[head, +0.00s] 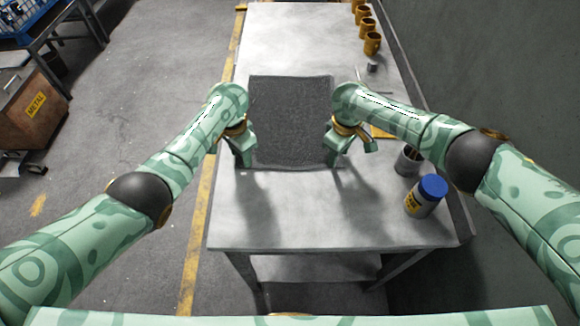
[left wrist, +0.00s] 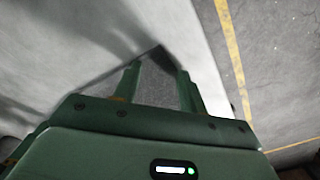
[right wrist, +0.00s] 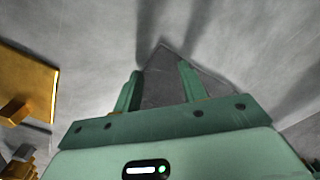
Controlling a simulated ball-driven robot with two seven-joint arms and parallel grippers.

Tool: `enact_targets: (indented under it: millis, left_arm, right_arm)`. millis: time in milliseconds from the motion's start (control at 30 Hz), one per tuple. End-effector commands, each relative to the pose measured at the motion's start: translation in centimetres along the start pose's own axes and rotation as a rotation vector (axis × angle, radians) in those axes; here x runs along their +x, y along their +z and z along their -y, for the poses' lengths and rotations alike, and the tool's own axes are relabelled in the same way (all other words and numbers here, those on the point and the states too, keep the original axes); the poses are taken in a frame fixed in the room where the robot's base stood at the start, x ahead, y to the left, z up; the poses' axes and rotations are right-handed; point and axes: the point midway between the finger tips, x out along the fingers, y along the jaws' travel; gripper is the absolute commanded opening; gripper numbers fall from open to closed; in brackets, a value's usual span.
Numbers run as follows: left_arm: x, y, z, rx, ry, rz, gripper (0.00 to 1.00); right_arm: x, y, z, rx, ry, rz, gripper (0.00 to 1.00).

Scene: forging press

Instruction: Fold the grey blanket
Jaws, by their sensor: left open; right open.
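The grey blanket (head: 290,120) lies flat as a dark rectangle on the metal table (head: 285,215). My left gripper (head: 244,160) is open above its near left corner. In the left wrist view the blanket's corner (left wrist: 155,75) shows between the open fingers (left wrist: 160,75). My right gripper (head: 350,160) is open at the near right corner. In the right wrist view that corner (right wrist: 163,75) lies between the open fingers (right wrist: 160,78). I cannot tell whether any fingertip touches the cloth. The grippers hide parts of the blanket's left and right edges.
A jar with a blue lid (head: 425,196) and an open can (head: 408,160) stand on the right of the table. A yellow plate (head: 383,132) lies beside my right gripper. Several orange mugs (head: 371,43) line the far right edge. The front of the table is clear.

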Motion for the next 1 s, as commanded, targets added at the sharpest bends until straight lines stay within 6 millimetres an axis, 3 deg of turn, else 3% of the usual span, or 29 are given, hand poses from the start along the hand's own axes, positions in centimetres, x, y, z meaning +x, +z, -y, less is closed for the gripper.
enact_targets:
  millis: [600, 900, 1000]
  left_arm:
    - [0.50, 0.04, -0.06, 0.000, 0.002, 0.002, 0.42]
    - [0.55, 0.10, -0.04, 0.000, 0.002, 0.004, 0.00]
    - [0.56, 0.12, -0.02, 0.000, 0.002, 0.004, 0.00]
  right_arm:
    - [0.69, 0.05, -0.02, 0.000, 0.000, 0.003, 0.42]
    - [0.70, 0.10, -0.05, 0.000, 0.000, 0.003, 0.00]
    - [0.71, 0.12, -0.07, 0.000, 0.000, 0.004, 0.00]
